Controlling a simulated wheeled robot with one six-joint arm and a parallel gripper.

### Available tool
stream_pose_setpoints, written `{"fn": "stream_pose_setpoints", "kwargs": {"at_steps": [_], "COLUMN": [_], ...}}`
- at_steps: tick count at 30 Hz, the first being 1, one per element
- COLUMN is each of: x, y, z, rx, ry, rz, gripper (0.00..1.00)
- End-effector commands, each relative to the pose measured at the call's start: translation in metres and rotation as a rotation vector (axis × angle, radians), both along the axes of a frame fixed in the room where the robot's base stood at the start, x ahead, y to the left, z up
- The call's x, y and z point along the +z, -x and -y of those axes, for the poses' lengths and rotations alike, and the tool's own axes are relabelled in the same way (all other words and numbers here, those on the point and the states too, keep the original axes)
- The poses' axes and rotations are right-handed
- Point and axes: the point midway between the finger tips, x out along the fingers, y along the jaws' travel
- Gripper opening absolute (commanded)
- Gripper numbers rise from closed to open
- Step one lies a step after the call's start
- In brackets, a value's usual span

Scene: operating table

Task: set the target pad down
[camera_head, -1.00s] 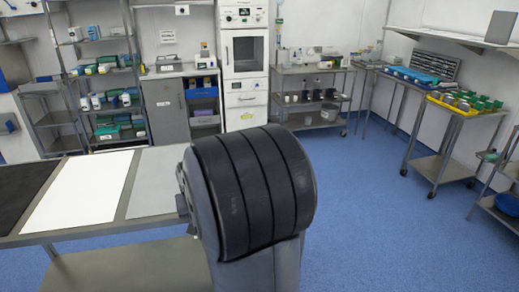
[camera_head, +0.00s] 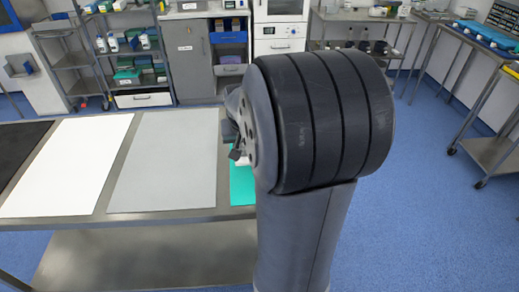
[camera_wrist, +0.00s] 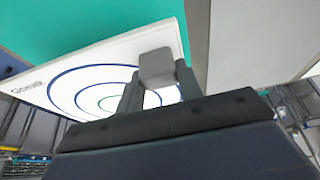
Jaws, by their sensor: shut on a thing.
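The target pad (camera_wrist: 65,88) is a white slab with blue and green concentric rings and small lettering near one corner, in the wrist view. My gripper (camera_wrist: 158,75) is shut on its edge, with one grey fingertip over its face. A green mat (camera_wrist: 95,20) fills the area beyond the pad; whether they touch I cannot tell. In the head view, the green mat (camera_head: 240,185) shows only as a strip beside my arm. My arm hides most of the gripper and pad there.
The steel table (camera_head: 150,217) also carries a black mat (camera_head: 18,148), a white mat (camera_head: 68,165) and a grey mat (camera_head: 165,160), all bare. Shelves (camera_head: 130,45) and a drawer cabinet (camera_head: 185,60) stand behind. A side table (camera_head: 485,150) is at right.

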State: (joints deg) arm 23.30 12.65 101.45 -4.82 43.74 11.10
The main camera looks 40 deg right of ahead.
Motion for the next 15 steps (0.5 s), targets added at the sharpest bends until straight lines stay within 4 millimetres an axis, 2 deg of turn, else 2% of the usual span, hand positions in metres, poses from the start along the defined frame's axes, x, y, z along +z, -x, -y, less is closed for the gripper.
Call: {"fn": "stream_pose_setpoints", "kwargs": {"at_steps": [3, 8, 15], "x": [-0.022, -0.037, -0.068], "y": [0.0, -0.001, -0.001], "z": [0.0, 0.0, 0.0], "rx": [0.001, 0.002, 0.001], "ry": [0.0, 0.001, 0.001], "rz": [-0.003, 0.0, 0.001], "gripper": [0.02, 0.02, 0.02]}}
